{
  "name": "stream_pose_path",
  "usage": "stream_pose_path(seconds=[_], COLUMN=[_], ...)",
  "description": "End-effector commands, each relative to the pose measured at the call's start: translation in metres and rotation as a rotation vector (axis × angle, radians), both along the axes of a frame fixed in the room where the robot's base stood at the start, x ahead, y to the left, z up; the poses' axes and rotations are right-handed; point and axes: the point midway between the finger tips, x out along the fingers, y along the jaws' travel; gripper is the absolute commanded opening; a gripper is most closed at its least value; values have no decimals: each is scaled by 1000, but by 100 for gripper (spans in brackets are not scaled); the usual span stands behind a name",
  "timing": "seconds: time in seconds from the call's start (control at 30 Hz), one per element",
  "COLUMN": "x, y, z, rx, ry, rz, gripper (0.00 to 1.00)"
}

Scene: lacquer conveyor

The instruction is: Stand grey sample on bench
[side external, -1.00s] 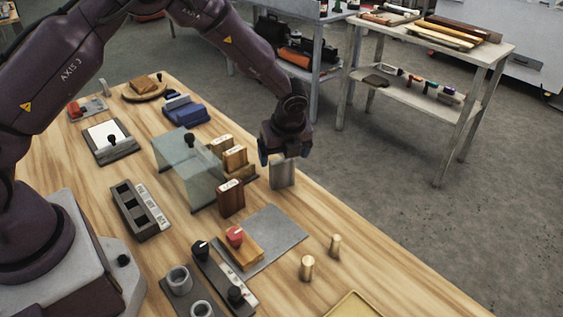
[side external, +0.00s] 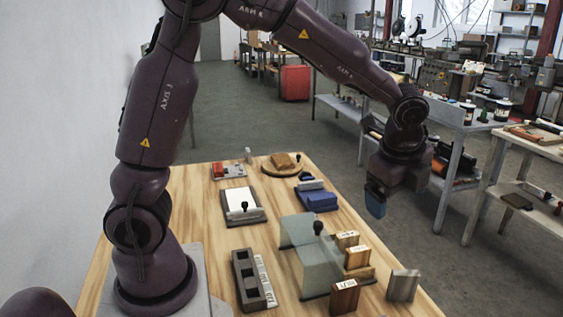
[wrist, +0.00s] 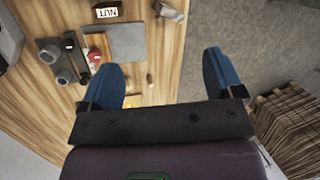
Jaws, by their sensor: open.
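The grey sample (side external: 403,285) is a flat grey slab. It stands upright on the wooden bench (side external: 366,303) near its right edge, to the right of the dark brown block. In the wrist view the grey sample (wrist: 171,12) shows at the top edge, partly cut off. My gripper (side external: 376,201) is open and apart from the sample, raised past the bench's right edge in the side view. In the wrist view both blue fingers of my gripper (wrist: 163,80) are spread with nothing between them.
Beside the sample are a dark brown block (side external: 345,297), other labelled wooden blocks (side external: 357,257) and a translucent green stand (side external: 317,268). A slotted grey holder (side external: 248,280) lies further left. A shelf trolley (side external: 450,130) stands beyond the bench.

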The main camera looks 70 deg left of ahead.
Motion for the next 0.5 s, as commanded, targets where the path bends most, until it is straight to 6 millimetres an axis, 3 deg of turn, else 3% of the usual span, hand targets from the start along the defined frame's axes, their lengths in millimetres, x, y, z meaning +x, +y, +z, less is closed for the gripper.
stream_pose_path(seconds=[0.03,0.2,0.33,0.5], x=[-18,-81,-131,-181], y=[4,13,16,16], z=[21,66,83,87], rx=[-40,-203,-346,-515], ry=[-50,-185,-273,-343], rz=[105,483,760,1053], gripper=[87,87,87,87])
